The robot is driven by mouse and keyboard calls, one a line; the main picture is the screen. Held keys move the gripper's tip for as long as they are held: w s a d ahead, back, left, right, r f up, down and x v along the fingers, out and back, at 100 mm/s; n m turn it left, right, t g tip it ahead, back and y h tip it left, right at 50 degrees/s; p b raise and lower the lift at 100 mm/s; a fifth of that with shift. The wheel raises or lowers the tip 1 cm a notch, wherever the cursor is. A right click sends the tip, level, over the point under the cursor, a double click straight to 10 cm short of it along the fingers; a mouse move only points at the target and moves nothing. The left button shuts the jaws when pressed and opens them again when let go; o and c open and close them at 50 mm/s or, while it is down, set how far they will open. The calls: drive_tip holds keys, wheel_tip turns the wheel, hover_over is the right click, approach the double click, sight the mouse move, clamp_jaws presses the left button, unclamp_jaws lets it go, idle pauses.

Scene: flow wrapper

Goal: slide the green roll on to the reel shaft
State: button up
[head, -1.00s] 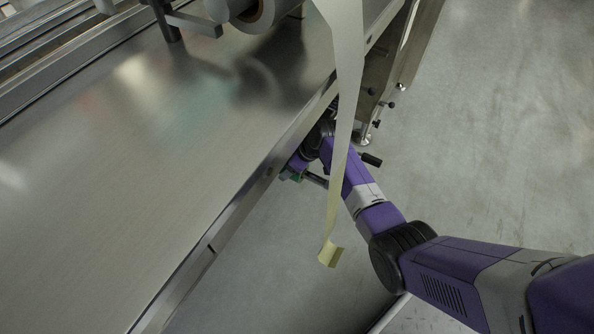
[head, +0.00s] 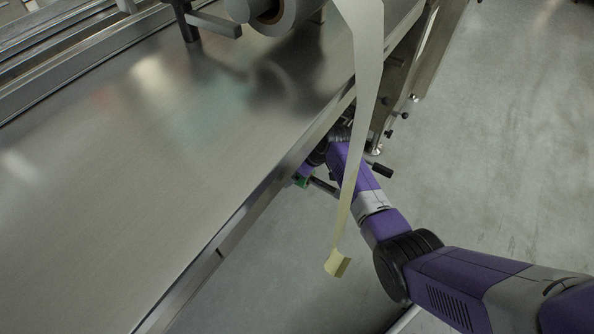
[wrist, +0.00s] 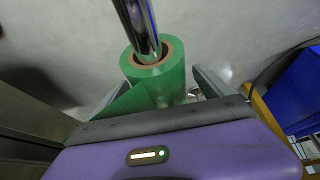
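The green roll (wrist: 160,86) stands in front of my gripper (wrist: 156,78) in the wrist view, its brown core facing up in the picture. The shiny reel shaft (wrist: 138,24) comes down from the top edge, and its lower end is at or in the core opening. How deep it goes is hidden. The right finger lies beside the roll with a thin gap in the picture; the left finger is mostly hidden by green film. I cannot tell whether the fingers press on the roll. In the head view a bit of the green roll (head: 301,182) and the shaft (head: 324,187) show under the table edge.
A wide metal table (head: 150,190) overhangs my gripper. A pale film strip (head: 364,90) hangs across the view in front of my arm. A grey film roll (head: 283,14) is above the table. A blue bin (wrist: 298,92) stands at the right of the wrist view. Floor at the right is clear.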

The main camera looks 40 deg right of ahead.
drive_tip(key=shift+s, duration=0.1)
drive_tip(key=p+v, duration=0.4)
drive_tip(key=v, duration=0.3)
drive_tip(key=shift+s+r+p, duration=0.15)
drive_tip(key=shift+r+p, duration=0.2)
idle(0.4)
